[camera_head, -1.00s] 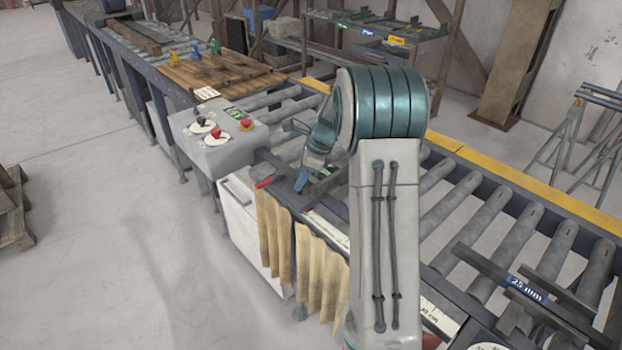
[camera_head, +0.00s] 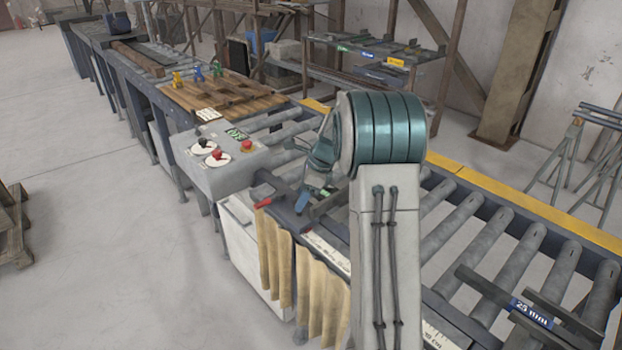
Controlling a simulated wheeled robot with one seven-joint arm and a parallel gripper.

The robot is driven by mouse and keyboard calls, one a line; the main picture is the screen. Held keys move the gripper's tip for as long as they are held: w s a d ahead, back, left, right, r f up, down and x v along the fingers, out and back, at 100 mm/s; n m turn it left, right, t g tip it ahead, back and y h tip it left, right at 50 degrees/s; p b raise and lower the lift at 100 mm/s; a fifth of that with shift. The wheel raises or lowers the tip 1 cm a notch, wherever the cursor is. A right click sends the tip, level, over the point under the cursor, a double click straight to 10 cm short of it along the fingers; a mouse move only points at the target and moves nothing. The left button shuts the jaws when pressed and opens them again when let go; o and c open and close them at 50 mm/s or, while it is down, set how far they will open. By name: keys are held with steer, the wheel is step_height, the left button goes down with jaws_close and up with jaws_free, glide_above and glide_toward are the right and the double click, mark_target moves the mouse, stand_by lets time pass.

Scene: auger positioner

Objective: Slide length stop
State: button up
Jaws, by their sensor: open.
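A dark bracket with a red lever (camera_head: 263,203) sits on the front rail, beside the upper end of the white scale strip (camera_head: 327,249). It looks like the length stop. My gripper (camera_head: 313,198) hangs below the teal wrist, just right of the bracket and over the rollers. It is small and partly hidden by my own arm. It is open, and I see nothing held in it. I cannot tell whether it touches the bracket. My arm also covers the middle of the scale strip.
A control box (camera_head: 220,156) with knobs and a red button stands left of the bracket. Tan curtain strips (camera_head: 305,290) hang below the rail. A bar labelled 25 mm (camera_head: 532,313) lies across the rollers at lower right. Open floor lies to the left.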

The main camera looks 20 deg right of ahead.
steer(key=b+v, duration=0.1)
steer(key=v, duration=1.1)
steer(key=shift+s+d+r, duration=0.2)
steer(key=shift+r, duration=0.15)
steer(key=s+a+f+n+h, duration=0.1)
steer(key=s+a+n, duration=0.3)
steer(key=s+n, duration=0.3)
steer(key=s+a+f+n+t+h, duration=0.1)
steer(key=s+a+n, duration=0.4)
steer(key=s+n, duration=0.3)
steer(key=s+a+f+n+t+h, duration=0.1)
steer(key=s+a+n, duration=0.4)
steer(key=s, duration=0.9)
steer(key=f+n+h, duration=0.1)
steer(key=n, duration=0.2)
